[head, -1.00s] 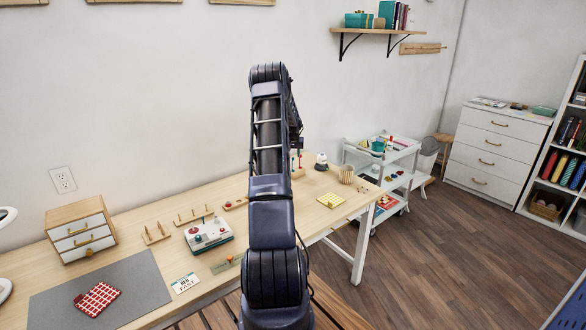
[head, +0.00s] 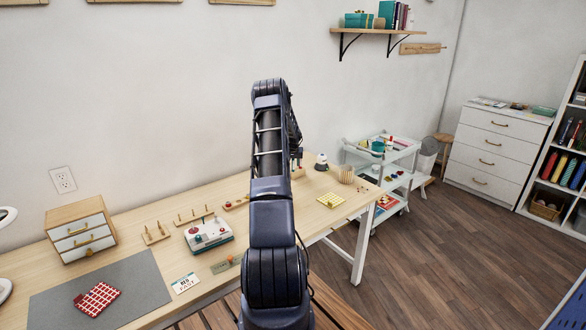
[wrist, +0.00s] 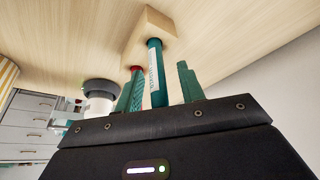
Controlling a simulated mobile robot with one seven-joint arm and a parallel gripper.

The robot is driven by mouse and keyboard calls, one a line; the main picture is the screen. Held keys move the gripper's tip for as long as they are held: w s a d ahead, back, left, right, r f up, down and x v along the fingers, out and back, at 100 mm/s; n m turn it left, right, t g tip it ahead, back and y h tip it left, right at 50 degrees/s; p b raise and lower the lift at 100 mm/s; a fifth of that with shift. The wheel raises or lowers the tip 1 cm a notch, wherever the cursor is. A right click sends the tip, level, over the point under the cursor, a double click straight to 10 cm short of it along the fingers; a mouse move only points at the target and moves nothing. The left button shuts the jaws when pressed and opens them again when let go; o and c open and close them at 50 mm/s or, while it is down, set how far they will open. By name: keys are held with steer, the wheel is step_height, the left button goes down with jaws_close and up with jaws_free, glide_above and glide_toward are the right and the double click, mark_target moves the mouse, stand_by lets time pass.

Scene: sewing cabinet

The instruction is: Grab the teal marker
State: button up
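The teal marker (wrist: 156,75) has a pale printed label and stands in a light wooden block (wrist: 148,32) on the table, in the wrist view. My gripper (wrist: 160,85) has green fingers, one on each side of the marker. Gaps show between the marker and the fingers, so it is open around the marker and not closed on it. A small red tip (wrist: 135,68) shows by the left finger; what it belongs to is mostly hidden. In the head view the wooden block (head: 298,173) is partly behind my arm, and the marker and fingers are too small to make out.
A white object with a dark part (head: 320,161) stands close to the block. A pale ribbed cup (head: 346,174) and a yellow patterned square (head: 331,200) lie farther right. A white cart (head: 360,160) stands beyond the table.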

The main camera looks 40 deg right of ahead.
jaws_close()
